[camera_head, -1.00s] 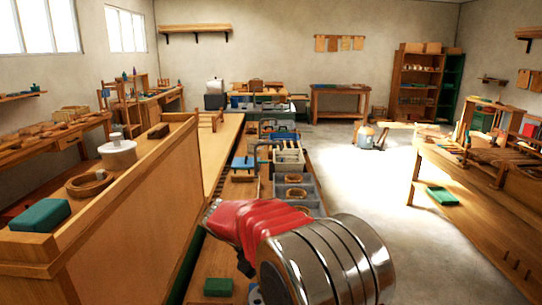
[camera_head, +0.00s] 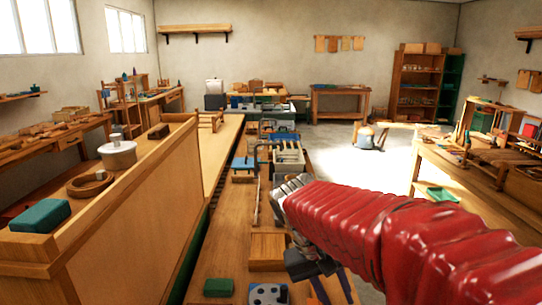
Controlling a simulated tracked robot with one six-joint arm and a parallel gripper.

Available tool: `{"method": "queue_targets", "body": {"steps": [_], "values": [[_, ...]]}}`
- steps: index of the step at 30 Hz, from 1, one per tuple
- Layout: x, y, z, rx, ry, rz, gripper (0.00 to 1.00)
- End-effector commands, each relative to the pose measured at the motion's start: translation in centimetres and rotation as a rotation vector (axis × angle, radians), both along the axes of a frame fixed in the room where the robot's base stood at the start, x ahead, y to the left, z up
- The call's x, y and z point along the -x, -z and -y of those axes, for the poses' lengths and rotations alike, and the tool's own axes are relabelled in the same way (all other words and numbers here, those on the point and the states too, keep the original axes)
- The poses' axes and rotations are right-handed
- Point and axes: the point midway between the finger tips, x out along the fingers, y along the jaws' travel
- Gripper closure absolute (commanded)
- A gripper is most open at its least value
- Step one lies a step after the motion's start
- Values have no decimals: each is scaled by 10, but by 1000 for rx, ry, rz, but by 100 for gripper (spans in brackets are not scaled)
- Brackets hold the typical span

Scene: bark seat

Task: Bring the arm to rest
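My arm, in a red ribbed sleeve (camera_head: 400,235), reaches in from the lower right of the head view and runs toward the middle. A grey metal joint shows at its far end. Below it, dark parts that look like my gripper (camera_head: 322,272) hang over the wooden bench top (camera_head: 225,262). The sleeve and the joint partly cover this end. I cannot make out whether the fingers are apart, and I see nothing held.
A raised wooden panel (camera_head: 140,215) with a ledge stands at left. The ledge holds a green block (camera_head: 40,215), a wooden ring (camera_head: 90,184) and a white pot (camera_head: 118,155). A small wooden box (camera_head: 267,250) and a green block (camera_head: 218,287) lie near my gripper. Open floor (camera_head: 340,160) lies beyond.

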Motion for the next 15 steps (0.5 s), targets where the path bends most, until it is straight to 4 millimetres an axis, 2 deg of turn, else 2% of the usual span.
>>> {"method": "queue_targets", "body": {"steps": [15], "values": [[59,-13,16,-189,-18,150,72]]}}
